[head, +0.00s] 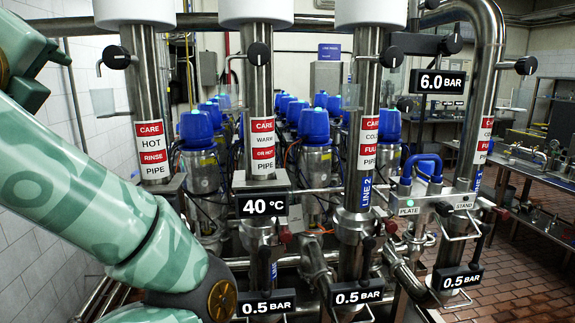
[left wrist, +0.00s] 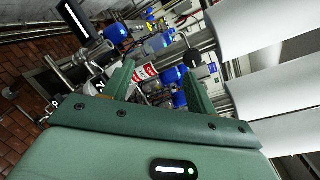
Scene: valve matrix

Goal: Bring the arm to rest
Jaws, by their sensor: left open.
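My left arm, green with a lighter pattern, comes in from the left in the head view and bends at a dark joint low in the picture. Its gripper does not show there. In the left wrist view my left gripper (left wrist: 157,84) is open, its two green fingers apart. I see nothing held between them; a red and white pipe label (left wrist: 146,73) shows in the gap, behind the fingers. My right arm and right gripper are not in view.
Steel pipes with red and white labels stand ahead, such as the hot rinse pipe (head: 151,90) and warm pipe (head: 261,95). Blue-capped valves (head: 197,130) fill the space behind. Tiled floor (head: 525,255) lies open at far right.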

